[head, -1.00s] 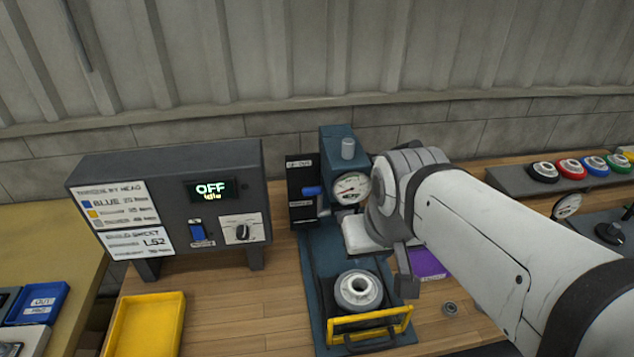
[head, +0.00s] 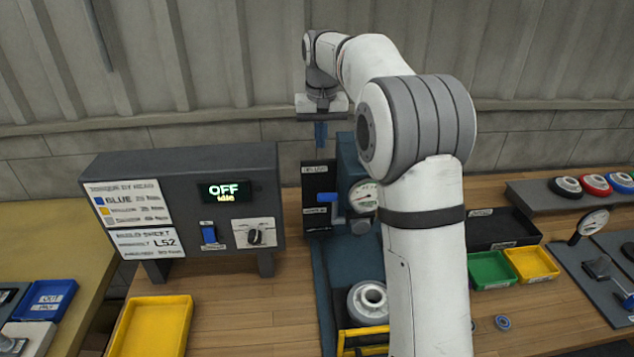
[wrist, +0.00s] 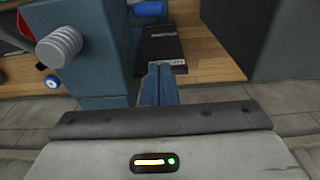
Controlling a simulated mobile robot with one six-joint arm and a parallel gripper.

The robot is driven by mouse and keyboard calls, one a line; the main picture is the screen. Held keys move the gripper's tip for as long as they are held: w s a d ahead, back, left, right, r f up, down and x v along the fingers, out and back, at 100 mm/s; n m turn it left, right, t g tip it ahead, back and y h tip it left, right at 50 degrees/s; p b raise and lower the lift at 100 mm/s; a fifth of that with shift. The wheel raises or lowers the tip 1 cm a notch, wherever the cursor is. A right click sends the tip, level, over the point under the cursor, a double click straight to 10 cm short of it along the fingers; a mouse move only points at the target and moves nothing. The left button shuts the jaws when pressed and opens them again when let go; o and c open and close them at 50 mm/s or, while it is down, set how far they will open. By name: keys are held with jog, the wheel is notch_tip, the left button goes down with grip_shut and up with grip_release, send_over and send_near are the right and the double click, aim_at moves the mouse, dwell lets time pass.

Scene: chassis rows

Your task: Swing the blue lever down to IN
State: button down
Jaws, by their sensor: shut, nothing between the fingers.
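The blue lever (head: 328,197) sticks out from a black upright panel (head: 316,183) beside the teal press. It sits between the panel's upper and lower labels, nearer the lower one; the label words are too small to read. My gripper (head: 321,146) is shut and empty, pointing down above the panel's top edge, apart from the lever. In the wrist view the shut fingertips (wrist: 160,68) lie close to the panel's top (wrist: 160,45) in the picture. A blue piece, apparently the lever (wrist: 150,8), shows beyond it at the top edge.
The teal press (head: 352,160) with its gauge stands just right of the panel, partly hidden by my arm. A grey console (head: 150,205) reading OFF, idle, stands left. A yellow tray (head: 155,325) lies in front. The space above the console is clear.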

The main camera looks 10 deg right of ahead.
notch_tip(320, 180, down, 12)
jog(key=s+p, duration=0.1)
jog(key=p, duration=0.1)
jog(key=shift+a+f, duration=0.15)
jog(key=shift+a, duration=0.2)
jog(key=shift+s, duration=0.15)
jog(key=shift+d, duration=0.1)
dwell(0.3)
